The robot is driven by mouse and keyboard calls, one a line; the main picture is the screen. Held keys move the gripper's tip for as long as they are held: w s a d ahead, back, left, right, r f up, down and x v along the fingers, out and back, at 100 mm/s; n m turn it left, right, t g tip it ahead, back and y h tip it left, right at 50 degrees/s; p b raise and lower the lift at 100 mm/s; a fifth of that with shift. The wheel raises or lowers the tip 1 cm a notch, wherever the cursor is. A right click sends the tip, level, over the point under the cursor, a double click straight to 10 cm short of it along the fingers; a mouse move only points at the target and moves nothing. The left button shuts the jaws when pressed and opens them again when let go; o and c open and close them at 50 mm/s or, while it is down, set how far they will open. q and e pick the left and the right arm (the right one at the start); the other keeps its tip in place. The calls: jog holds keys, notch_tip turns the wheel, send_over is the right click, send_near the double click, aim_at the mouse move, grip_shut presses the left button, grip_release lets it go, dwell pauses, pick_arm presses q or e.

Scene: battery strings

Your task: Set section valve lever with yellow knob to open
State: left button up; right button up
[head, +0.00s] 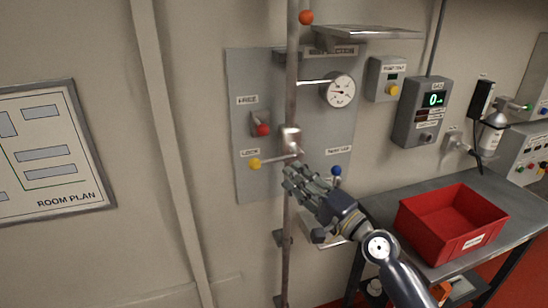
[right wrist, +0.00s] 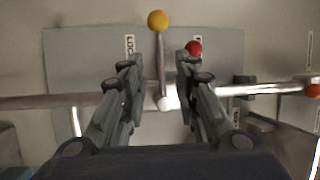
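The yellow knob (head: 254,163) is at the left end of a metal lever (head: 272,159). The lever points left, roughly across the vertical pipe (head: 292,75), from a valve body (head: 290,138) on it. My right gripper (head: 291,177) is just below and in front of the valve. In the right wrist view, the yellow knob (right wrist: 158,20) lies beyond the fingertips and the lever rod (right wrist: 161,62) shows between the open fingers (right wrist: 158,75). Contact cannot be made out. My left gripper is not in view.
A red knob (head: 263,130), a blue knob (head: 336,170) and a gauge (head: 339,91) are close around the valve. An orange knob (head: 306,17) is higher up. A red bin (head: 428,240) stands on a bench at right.

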aim_at(273, 161)
jog(key=p+x, duration=0.1)
jog(key=x, duration=0.7)
jog(key=shift+w+a, duration=0.25)
jog(key=shift+w, duration=0.05)
grip_shut()
